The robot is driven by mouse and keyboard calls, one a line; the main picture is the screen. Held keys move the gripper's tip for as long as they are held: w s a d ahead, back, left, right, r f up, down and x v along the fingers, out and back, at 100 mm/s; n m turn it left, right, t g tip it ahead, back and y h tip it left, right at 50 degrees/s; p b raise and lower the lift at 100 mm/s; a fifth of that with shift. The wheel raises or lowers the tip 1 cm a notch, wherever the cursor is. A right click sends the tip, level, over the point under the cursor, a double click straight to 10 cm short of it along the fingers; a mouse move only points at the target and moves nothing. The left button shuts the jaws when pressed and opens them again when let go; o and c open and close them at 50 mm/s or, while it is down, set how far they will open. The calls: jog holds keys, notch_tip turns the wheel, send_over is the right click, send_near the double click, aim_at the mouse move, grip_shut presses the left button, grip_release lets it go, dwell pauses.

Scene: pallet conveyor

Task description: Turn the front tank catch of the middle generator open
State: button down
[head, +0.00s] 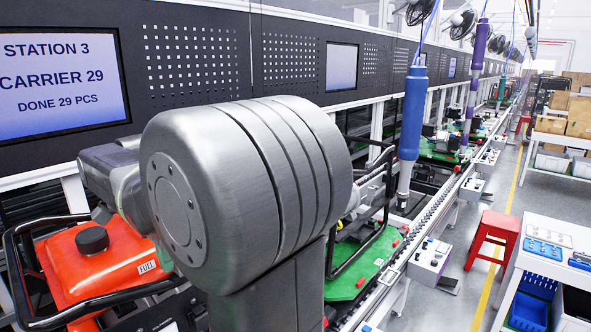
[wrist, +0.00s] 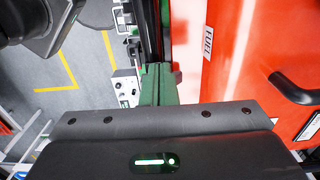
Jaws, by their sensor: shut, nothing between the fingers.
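A generator with a red fuel tank (head: 97,264) stands at the lower left of the head view, with a black cap (head: 92,238), a FUEL label and a black tube frame (head: 22,252). I cannot tell whether it is the middle one. In the wrist view a red tank (wrist: 237,60) with a FUEL label fills the right side. A black rounded bar (wrist: 292,88) shows there; I cannot tell whether it is the catch. My gripper (wrist: 158,70) is shut and empty, beside the red tank. In the head view my arm hides it.
A conveyor rail (head: 415,228) runs into the distance with green pallets (head: 362,262) on it. A blue hanging tool (head: 411,115) is above it. A grey control box (head: 429,258), a red stool (head: 490,240) and a bench with blue bins stand right.

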jog(key=shift+a, duration=0.1)
jog(key=shift+s+a+r, duration=0.1)
jog(key=shift+s+a, duration=0.05)
jog(key=shift+a, duration=0.15)
notch_tip(320, 180, up, 6)
jog(key=shift+f+p, duration=0.1)
jog(key=shift+p, duration=0.2)
